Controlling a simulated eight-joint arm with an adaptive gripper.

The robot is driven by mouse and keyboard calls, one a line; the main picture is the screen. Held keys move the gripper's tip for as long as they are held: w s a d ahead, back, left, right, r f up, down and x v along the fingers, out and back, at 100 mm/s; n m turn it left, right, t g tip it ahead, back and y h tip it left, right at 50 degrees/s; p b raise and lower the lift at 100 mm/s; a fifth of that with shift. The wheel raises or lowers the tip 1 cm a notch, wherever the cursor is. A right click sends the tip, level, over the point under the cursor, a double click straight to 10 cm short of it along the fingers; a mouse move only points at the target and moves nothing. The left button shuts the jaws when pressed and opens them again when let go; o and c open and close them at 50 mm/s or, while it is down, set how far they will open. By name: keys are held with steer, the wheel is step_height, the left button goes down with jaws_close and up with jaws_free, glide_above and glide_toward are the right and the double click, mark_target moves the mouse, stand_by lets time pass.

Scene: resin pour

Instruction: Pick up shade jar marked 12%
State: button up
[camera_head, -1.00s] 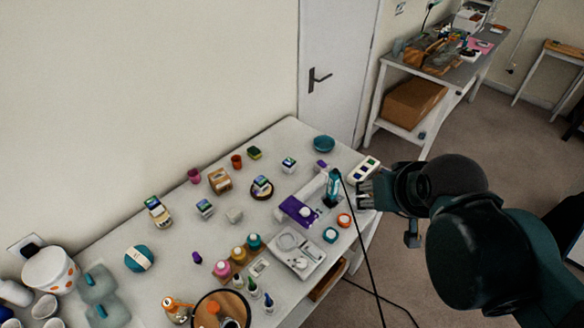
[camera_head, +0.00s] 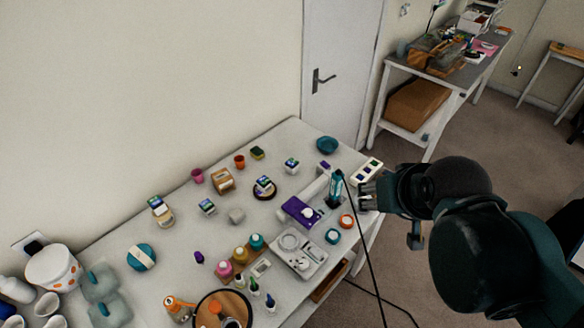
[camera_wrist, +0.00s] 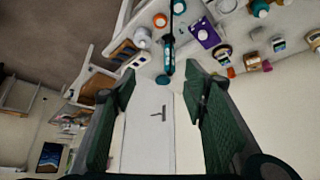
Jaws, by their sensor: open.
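Several small jars with dark, coloured labels stand on the white table: one at the left (camera_head: 162,212), one nearer the middle (camera_head: 207,207), one on a dark round coaster (camera_head: 264,185) and one toward the back (camera_head: 291,165). Their markings are too small to read, so I cannot tell which is 12%. My gripper (camera_head: 364,194) is open and empty at the table's right edge, well to the right of these jars. In the wrist view its green fingers (camera_wrist: 160,88) are spread apart, with labelled jars (camera_wrist: 278,44) at the upper right.
A teal bottle (camera_head: 336,188) and a white swatch card (camera_head: 368,170) are close to my gripper. A purple device (camera_head: 300,209), a scale (camera_head: 298,250) and coloured bottles (camera_head: 240,255) crowd the middle. A black cable hangs over the front edge.

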steer(key=m+g+h+b, duration=0.3)
steer(key=m+g+b, duration=0.15)
steer(key=m, duration=0.35)
glide_above(292, 167)
steer(key=a, duration=0.2)
step_height(292, 167, down, 25)
steer(key=shift+w+a+f+t+b, duration=0.1)
steer(key=shift+w+f+t+b, duration=0.25)
steer(key=shift+w, duration=0.2)
